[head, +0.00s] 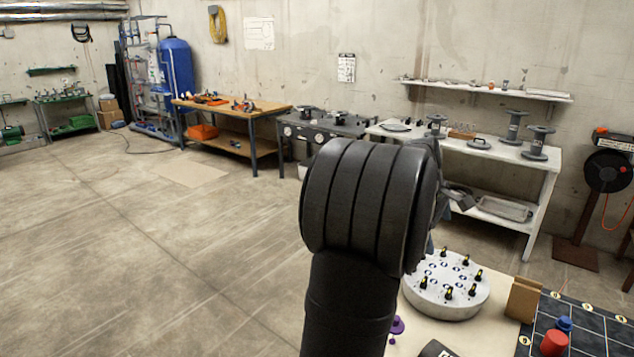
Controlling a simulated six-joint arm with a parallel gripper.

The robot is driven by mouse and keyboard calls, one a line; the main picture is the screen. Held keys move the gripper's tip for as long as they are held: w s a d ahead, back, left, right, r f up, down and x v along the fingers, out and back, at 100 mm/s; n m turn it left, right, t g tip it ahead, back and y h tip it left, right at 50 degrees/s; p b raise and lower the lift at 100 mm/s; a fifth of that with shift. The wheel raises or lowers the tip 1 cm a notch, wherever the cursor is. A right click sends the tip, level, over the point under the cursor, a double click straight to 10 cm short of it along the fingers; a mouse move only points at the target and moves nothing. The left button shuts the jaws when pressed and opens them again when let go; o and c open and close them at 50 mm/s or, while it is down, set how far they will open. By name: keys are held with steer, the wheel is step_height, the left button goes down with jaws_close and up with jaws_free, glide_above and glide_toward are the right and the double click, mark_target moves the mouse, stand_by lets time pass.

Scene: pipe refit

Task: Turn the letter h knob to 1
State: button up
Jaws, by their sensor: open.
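A round, pale grey dial base (437,308) stands on the light table at the lower right. Several black knobs with yellow marks (465,260) stick up from its top, beside small blue markings. The markings are too small to read, so I cannot tell which knob is letter h or where it points. My dark arm fills the middle of the head view and hides the base's left back edge. Part of my gripper (456,197) shows past the arm's right side, above and behind the base. It is open and apart from the knobs, with nothing seen in it.
A brown block (522,298) stands right of the base. A dark gridded board (597,325) with a red cylinder (553,344) and a blue piece (564,324) lies at the lower right. A purple piece (397,326) sits left of the base, partly behind my arm.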

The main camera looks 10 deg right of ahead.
steer(key=c, duration=1.1)
steer(key=shift+d+f+m, duration=0.15)
steer(key=shift+f+m, duration=0.05)
steer(key=shift+m, duration=0.2)
steer(key=shift+c, duration=0.6)
steer(key=m+t+y, duration=0.1)
steer(key=m+t, duration=0.1)
steer(key=m, duration=1.5)
glide_toward(450, 289)
steer(key=x, duration=0.8)
steer(key=shift+d+f, duration=0.1)
steer(key=shift+f, duration=0.2)
steer(key=shift+c, duration=0.4)
jaws_close()
